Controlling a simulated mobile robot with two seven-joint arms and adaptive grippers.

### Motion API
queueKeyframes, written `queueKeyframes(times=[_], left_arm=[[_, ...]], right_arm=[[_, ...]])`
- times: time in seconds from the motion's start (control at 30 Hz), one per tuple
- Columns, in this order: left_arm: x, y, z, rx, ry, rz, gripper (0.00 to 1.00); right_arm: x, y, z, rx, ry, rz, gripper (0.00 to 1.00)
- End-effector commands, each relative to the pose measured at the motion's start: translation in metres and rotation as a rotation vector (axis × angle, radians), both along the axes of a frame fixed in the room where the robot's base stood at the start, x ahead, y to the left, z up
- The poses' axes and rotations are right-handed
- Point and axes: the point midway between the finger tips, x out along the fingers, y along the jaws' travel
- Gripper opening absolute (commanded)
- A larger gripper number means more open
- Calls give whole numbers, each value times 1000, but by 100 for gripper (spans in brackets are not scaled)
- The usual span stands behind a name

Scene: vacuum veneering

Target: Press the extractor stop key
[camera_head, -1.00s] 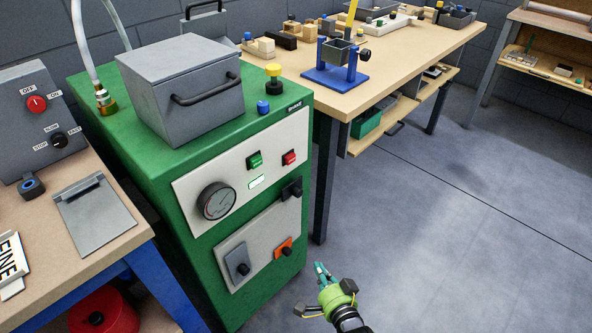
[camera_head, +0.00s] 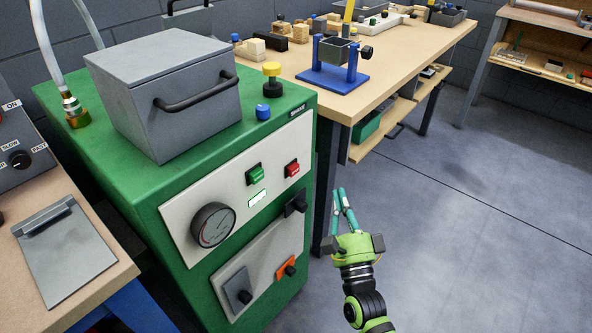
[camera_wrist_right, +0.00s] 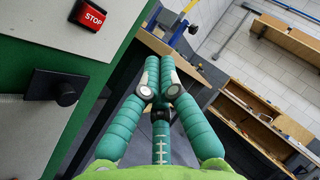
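The red stop key (camera_head: 292,169) sits on the light front panel of the green extractor cabinet (camera_head: 140,200), right of a green key (camera_head: 256,175). In the right wrist view the red key (camera_wrist_right: 91,15) reads STOP at the upper left. My right gripper (camera_head: 339,191) is to the right of the panel and lower than the key, apart from it. Its teal fingers are drawn together, tips close, with nothing between them; they also show in the right wrist view (camera_wrist_right: 160,72). My left gripper is not in view.
A gauge (camera_head: 213,224), a black knob (camera_head: 295,203) and an orange switch (camera_head: 287,268) share the cabinet front. A grey lidded box (camera_head: 165,90) stands on top. A wooden workbench (camera_head: 400,65) stands behind. The floor to the right is clear.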

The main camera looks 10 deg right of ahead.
Motion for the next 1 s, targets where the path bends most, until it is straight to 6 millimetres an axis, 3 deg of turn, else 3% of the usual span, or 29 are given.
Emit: queueKeyframes(times=[0.23,0.53,0.8,1.0], left_arm=[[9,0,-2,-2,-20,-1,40],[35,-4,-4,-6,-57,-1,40],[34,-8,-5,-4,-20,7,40],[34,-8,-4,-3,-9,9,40]], right_arm=[[10,8,-2,0,0,-1,0],[43,34,-3,1,-1,-1,0],[65,51,-2,-1,2,0,0],[70,55,-1,-1,2,0,0]])
